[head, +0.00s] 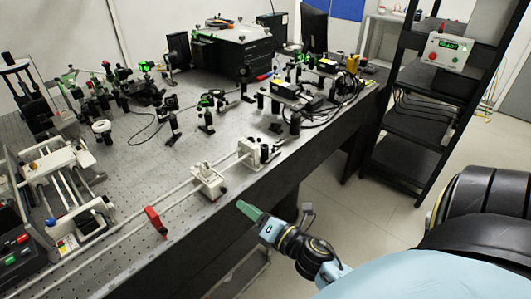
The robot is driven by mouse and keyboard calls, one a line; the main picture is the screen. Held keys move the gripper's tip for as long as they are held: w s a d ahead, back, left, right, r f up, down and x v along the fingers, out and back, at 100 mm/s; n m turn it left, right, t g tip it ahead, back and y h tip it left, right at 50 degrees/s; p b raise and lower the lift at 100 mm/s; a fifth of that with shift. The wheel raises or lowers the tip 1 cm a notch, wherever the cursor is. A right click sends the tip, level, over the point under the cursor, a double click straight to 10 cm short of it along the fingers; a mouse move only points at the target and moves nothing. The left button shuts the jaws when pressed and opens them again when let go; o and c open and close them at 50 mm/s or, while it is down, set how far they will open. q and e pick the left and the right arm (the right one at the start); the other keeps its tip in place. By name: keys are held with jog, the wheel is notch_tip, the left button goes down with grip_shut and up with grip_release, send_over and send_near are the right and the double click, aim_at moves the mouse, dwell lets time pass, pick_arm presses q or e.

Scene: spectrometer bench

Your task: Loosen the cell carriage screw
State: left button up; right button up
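A metal rail runs along the front of the optical bench (150,150). A white carriage (207,183) sits on it with a small block on top and a small reddish spot low on its right side, perhaps a screw; it is too small to tell. Another pale carriage (248,153) is further up the rail, and a red piece (155,222) stands nearer on it. I cannot tell for sure which is the cell carriage. My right gripper (246,208) is off the bench's front edge, right of and below the white carriage, apart from it. Its green fingers overlap, so their opening is unclear. My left gripper is out of view.
Several optical mounts and cables fill the back of the bench. A white mechanism (65,172) and a button box (18,258) are at the left. A black rack (415,130) carries a box reading READY (446,51). The floor between bench and rack is clear.

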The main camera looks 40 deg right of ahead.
jog(key=s, duration=0.5)
jog(key=shift+s+d+b, duration=0.2)
jog(key=shift+s+b, duration=0.1)
jog(key=s+a+f+m+g+h, duration=0.1)
jog(key=s+f+m+g, duration=0.3)
jog(key=f, duration=0.6)
jog(key=s+a+f+m+g, duration=0.1)
jog(key=f+m, duration=0.4)
jog(key=f, duration=0.5)
jog(key=s+a+f+m+g+h, duration=0.1)
jog(key=s+a+f+m+g, duration=0.3)
jog(key=f, duration=0.6)
jog(key=s+f+m+g, duration=0.4)
jog(key=s+f, duration=0.3)
jog(key=s, duration=0.3)
jog(key=s+f+m+g, duration=0.4)
jog(key=s+f+m, duration=0.2)
jog(key=s, duration=0.5)
jog(key=shift+s+d+f+m, duration=0.2)
jog(key=shift+d+f+m, duration=0.1)
jog(key=shift+f, duration=0.3)
